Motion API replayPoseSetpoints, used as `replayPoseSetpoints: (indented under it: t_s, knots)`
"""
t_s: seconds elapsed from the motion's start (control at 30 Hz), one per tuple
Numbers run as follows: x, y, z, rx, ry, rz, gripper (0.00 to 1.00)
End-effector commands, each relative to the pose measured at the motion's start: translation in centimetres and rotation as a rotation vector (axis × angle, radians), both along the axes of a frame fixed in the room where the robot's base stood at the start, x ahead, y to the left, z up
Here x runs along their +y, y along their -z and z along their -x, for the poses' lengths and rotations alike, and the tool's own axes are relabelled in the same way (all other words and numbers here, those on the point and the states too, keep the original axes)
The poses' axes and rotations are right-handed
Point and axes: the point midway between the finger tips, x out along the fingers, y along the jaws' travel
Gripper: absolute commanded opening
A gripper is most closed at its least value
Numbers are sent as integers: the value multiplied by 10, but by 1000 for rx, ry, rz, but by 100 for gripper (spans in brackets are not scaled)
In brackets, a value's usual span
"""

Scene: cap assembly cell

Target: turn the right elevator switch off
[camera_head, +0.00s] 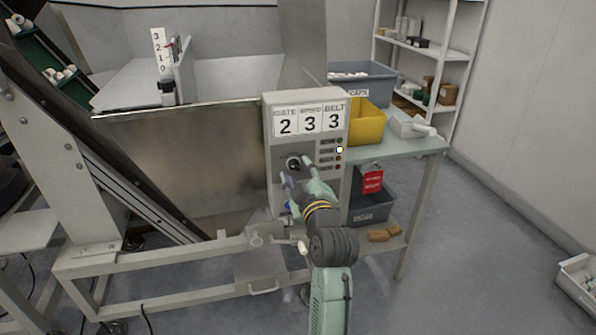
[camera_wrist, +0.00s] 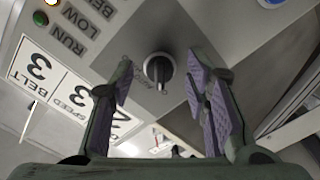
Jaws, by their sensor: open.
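A grey control box (camera_head: 306,95) stands in the middle of the head view, with a black rotary switch (camera_head: 293,163) on its front. The switch also shows in the wrist view (camera_wrist: 158,68), with its pointer ridge roughly upright in that picture. My gripper (camera_head: 297,171) is open at the box front. In the wrist view its two padded fingers (camera_wrist: 160,84) stand on either side of the switch, with gaps visible on both sides. Whether the fingertips reach past the knob's face, I cannot tell.
Number cards reading 2, 3, 3 (camera_head: 309,122) top the box. One indicator lamp (camera_head: 339,150) glows; a blue button (camera_wrist: 270,2) is near the switch. A yellow bin (camera_head: 366,122) stands on the table to the right.

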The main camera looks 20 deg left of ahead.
Motion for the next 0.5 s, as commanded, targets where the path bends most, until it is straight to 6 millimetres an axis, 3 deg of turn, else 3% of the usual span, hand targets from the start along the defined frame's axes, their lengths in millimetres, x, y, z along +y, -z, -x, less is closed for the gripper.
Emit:
replayPoseSetpoints:
  t_s: [0.3,0.5]
  knots:
    - [-38,1,55,1,3,1,43]
    - [-55,0,81,1,2,0,43]
